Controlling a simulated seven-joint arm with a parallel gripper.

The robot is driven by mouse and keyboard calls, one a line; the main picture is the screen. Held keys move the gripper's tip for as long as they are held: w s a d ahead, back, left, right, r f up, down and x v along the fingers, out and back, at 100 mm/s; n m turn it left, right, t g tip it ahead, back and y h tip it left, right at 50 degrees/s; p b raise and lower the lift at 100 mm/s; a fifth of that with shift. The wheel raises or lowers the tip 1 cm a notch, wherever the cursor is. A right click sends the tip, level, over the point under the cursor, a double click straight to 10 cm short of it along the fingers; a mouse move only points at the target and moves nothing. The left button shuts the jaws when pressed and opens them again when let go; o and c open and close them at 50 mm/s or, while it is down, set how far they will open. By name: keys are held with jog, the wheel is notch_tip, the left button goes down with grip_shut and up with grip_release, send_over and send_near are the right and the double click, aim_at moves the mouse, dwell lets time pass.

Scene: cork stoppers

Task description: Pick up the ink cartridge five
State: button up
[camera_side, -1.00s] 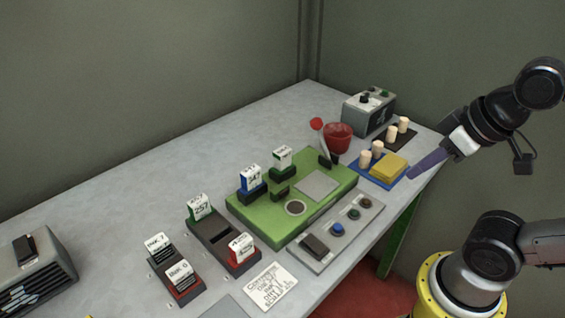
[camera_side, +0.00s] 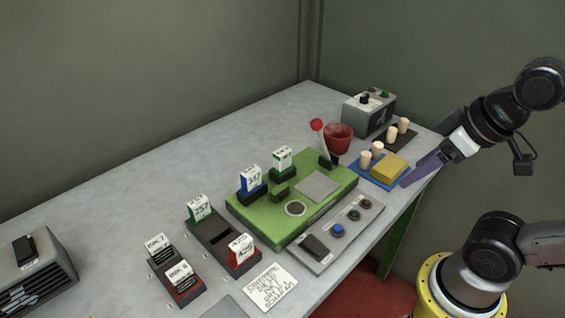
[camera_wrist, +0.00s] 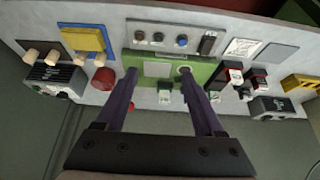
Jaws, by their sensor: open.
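Two ink cartridges with white labels stand in a dark holder (camera_side: 155,266) at the front left of the bench in the side view. The rear ink cartridge (camera_side: 159,245) seems to read "Ink 7". The front ink cartridge (camera_side: 180,273) has a label I cannot read surely, so I cannot tell whether either is number five. My gripper (camera_side: 408,180) is open and empty, with purple fingers, at the far right near the bench edge, well away from them. In the wrist view, my gripper (camera_wrist: 161,69) has its fingers spread over the green board.
Tagged blocks stand on the green board (camera_side: 314,201) and in a dark tray (camera_side: 206,232). Pale corks (camera_side: 365,158), a yellow block (camera_side: 390,167), a red cup (camera_side: 338,139) and a grey box (camera_side: 369,112) are at the right. A button panel (camera_side: 323,242) lies in front. The bench's back left is clear.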

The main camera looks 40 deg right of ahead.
jog(key=w+r+m+g, duration=0.2)
jog(key=w+r+m, duration=0.8)
jog(key=m, duration=0.3)
jog(key=m+g, duration=0.3)
jog(key=m, duration=0.2)
send_over(283, 151)
notch_tip(283, 151, down, 6)
jog(key=shift+g, duration=0.3)
notch_tip(283, 151, down, 11)
jog(key=shift+w+a+r, duration=0.1)
jog(key=shift+w+r, duration=0.05)
jog(key=shift+r, duration=0.05)
jog(key=shift+f, duration=3.2)
grip_shut()
